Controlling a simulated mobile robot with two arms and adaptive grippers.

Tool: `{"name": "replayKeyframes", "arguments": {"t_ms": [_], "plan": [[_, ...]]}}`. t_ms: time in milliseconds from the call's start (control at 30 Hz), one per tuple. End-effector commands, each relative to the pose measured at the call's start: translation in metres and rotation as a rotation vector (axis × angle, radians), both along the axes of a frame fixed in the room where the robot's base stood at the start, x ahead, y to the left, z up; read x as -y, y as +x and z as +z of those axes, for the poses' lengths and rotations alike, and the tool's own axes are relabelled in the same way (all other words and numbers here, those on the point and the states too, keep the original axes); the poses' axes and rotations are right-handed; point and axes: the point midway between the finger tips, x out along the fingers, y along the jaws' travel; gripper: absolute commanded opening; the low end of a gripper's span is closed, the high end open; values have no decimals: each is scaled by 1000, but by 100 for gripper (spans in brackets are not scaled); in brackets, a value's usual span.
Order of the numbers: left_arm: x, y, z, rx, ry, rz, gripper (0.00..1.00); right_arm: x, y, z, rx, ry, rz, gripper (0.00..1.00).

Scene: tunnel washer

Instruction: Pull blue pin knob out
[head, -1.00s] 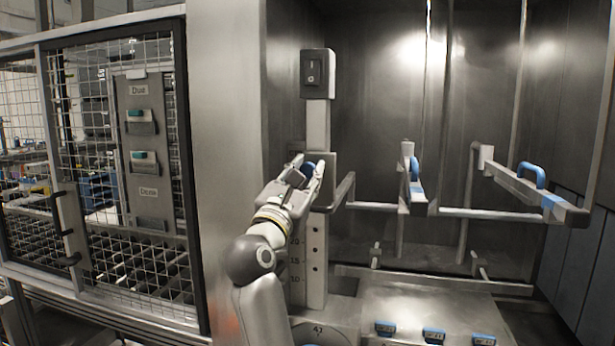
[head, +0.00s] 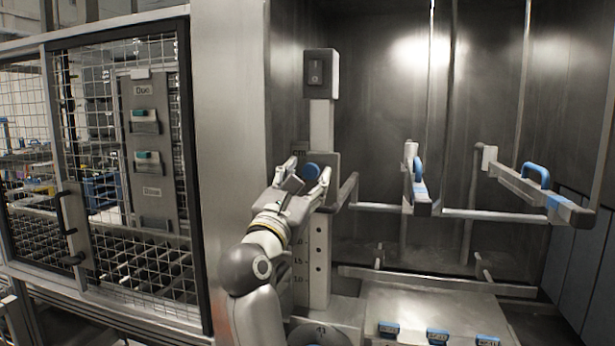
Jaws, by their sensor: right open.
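The blue pin knob (head: 311,171) is a round blue knob on the front of the grey upright post (head: 320,262), near the middle of the head view. My right gripper (head: 307,178) is open, with one finger on each side of the knob as seen from here. The fingers look apart from the knob. I cannot tell how far the fingertips are from the post. My left gripper is not in view.
To the right, rails with blue handles (head: 535,175) jut out. A mesh door (head: 120,180) stands at left. Several blue clips (head: 438,336) sit on the grey surface below.

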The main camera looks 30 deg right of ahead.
Motion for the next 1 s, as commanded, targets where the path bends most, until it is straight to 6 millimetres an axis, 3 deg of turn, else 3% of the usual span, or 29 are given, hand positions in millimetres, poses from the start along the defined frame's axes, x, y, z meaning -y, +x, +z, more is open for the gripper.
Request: {"name": "replayKeyframes", "arguments": {"t_ms": [200, 400, 1000], "plan": [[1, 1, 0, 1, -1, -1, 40, -30, -20, -16, -3, 4, 3, 51], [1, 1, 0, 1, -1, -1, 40, -46, -31, -22, -1, 1, 1, 51], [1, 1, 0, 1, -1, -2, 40, -48, -33, -23, -3, -11, -3, 51]]}}
